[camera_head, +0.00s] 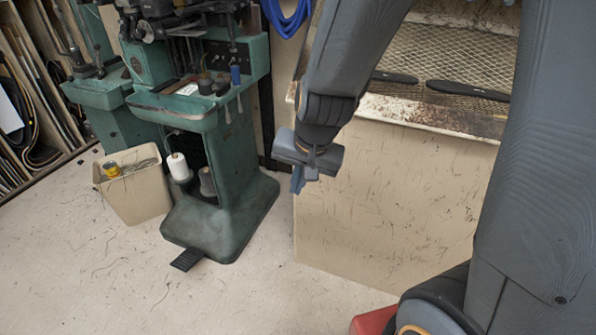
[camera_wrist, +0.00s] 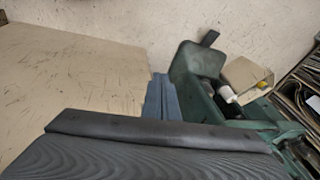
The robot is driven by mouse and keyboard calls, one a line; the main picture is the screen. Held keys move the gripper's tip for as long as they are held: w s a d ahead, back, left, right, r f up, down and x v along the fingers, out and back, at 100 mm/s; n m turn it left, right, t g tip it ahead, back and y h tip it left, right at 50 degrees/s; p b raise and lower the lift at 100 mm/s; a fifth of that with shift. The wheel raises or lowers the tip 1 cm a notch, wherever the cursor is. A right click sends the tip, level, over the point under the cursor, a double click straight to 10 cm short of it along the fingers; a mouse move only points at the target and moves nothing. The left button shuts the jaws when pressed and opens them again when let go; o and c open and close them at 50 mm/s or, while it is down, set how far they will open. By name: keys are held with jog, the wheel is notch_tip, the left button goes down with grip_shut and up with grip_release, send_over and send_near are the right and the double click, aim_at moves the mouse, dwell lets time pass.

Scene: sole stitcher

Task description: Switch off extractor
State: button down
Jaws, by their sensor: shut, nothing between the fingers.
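No switch that I can clearly identify as the extractor's shows in either view. A beige cabinet (camera_head: 390,215) with a rusty mesh top (camera_head: 450,55) stands behind my arm; I cannot tell whether it is the extractor. My gripper (camera_head: 299,181) is shut and empty, pointing down beside the cabinet's left front edge. In the wrist view my gripper (camera_wrist: 162,98) shows between the cabinet (camera_wrist: 75,80) and the green machine (camera_wrist: 210,65). My arm hides part of the cabinet's top and left corner.
A green stitching machine (camera_head: 225,150) with small knobs and a black pedal (camera_head: 187,260) stands left of my gripper. A beige bin (camera_head: 135,190) stands beside it. Dark soles (camera_head: 468,90) lie on the mesh. Front floor is mostly clear.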

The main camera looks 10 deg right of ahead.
jog(key=w+f+m+t+h+b, duration=0.3)
jog(key=w+f+m+h+b, duration=0.1)
jog(key=m, duration=0.6)
jog(key=w+a+f+m+t+h+b, duration=0.1)
jog(key=w+f+m+t+h+b, duration=0.3)
jog(key=w+f+m+b, duration=0.3)
jog(key=w+m, duration=0.2)
jog(key=w, duration=0.1)
jog(key=shift+w+a+f+m+h+b, duration=0.15)
jog(key=shift+f+m+h+b, duration=0.15)
jog(key=shift+m+h+b, duration=0.1)
jog(key=r+b+x, duration=0.1)
jog(key=r+x, duration=0.1)
jog(key=x, duration=1.1)
jog(key=shift+w+d, duration=0.4)
jog(key=shift+w, duration=0.15)
jog(key=shift+f, duration=0.1)
